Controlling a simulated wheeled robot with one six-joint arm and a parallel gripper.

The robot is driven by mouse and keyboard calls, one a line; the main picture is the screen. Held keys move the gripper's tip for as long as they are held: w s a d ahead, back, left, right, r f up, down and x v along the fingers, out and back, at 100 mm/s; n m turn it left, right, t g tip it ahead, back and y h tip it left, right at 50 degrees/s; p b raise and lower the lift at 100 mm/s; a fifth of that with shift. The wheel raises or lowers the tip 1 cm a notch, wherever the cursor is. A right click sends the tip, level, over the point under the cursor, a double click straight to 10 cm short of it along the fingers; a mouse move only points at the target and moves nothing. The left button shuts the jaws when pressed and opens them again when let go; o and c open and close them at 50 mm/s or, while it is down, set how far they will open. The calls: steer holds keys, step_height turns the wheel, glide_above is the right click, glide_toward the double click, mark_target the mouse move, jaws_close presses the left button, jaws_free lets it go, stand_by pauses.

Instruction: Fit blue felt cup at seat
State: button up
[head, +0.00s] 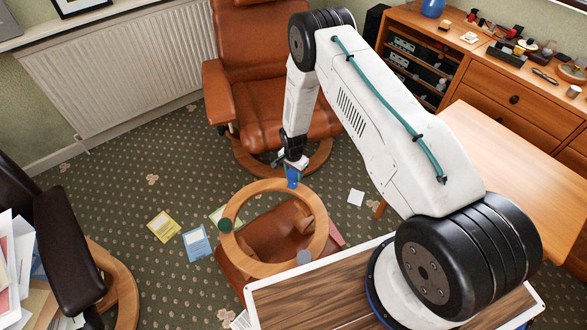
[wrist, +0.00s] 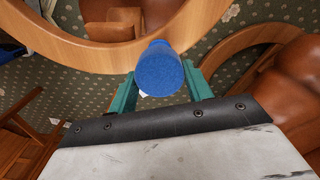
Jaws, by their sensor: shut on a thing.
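My gripper (head: 291,164) points down and is shut on the blue felt cup (head: 293,178). In the wrist view the cup (wrist: 160,70) sits between my two green fingers (wrist: 160,92), with its round blue face showing. An upturned footstool has a wooden ring base (head: 263,271) below my gripper. In the head view the cup is at the ring's far edge; I cannot tell whether they touch. In the wrist view the ring (wrist: 62,57) passes behind the cup. No seat can be made out beneath the cup.
A brown leather armchair (head: 262,85) stands behind. Papers (head: 196,243) lie on the carpet. A wooden table (head: 530,175) is at right.

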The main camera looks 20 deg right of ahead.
mark_target(293, 180)
steer(key=shift+f, duration=1.2)
steer(key=shift+f, duration=1.5)
stand_by(0.4)
steer(key=o, duration=1)
step_height(293, 180, up, 8)
steer(key=shift+f, duration=0.15)
